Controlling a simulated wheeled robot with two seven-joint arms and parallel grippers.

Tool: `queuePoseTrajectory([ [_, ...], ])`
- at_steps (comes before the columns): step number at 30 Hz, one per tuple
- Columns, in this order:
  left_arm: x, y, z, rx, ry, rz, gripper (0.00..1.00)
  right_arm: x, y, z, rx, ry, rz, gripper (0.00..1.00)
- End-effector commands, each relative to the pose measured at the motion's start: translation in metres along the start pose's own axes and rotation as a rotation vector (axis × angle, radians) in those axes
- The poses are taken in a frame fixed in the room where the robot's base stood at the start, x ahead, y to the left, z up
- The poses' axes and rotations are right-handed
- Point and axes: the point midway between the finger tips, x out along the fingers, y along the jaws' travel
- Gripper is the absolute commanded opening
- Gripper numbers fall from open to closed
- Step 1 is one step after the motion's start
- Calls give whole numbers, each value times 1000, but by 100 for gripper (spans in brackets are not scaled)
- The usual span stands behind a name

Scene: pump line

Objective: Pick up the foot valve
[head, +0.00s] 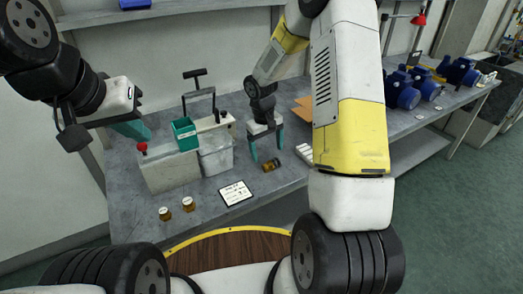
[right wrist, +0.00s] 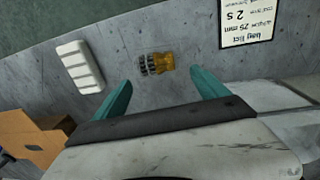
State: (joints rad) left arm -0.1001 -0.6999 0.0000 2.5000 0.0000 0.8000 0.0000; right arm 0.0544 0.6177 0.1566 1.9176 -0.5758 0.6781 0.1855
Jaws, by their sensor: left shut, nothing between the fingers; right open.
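The foot valve (head: 271,164), a small brass body with a dark ribbed end, lies on its side on the grey bench. It also shows in the right wrist view (right wrist: 157,64), lying beyond the fingertips and between their lines. My right gripper (head: 266,153) is open and empty, pointing down close to the foot valve; in the right wrist view (right wrist: 160,80) its teal fingers are spread on either side with nothing between them. My left gripper (head: 137,130) is shut and empty, high at the left, well away from the foot valve.
A printed card (head: 236,193) lies left of the valve, and a white ribbed block (head: 305,152) lies right of it. Two small brass pieces (head: 188,204) stand near the front edge. A grey tank (head: 215,158) and green container (head: 185,133) stand left. Blue pumps (head: 402,93) stand far right.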

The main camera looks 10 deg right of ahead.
Motion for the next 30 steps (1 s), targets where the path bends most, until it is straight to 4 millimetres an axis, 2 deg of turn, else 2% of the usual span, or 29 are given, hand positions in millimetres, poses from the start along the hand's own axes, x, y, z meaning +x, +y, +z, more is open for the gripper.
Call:
queuePoseTrajectory([
  [8, 0, 0, 0, 0, 0, 0, 0, 38, 4, 12, 1, -5, -2, 84],
  [12, 0, 0, 0, 0, 0, 0, 0, 54, 4, 11, 1, -3, -1, 84],
  [21, 0, 0, 0, 0, 0, 0, 0, 58, 4, 10, 1, 0, 0, 82],
  [30, 0, 0, 0, 0, 0, 0, 0, 58, 4, 10, 1, 0, 0, 23],
])
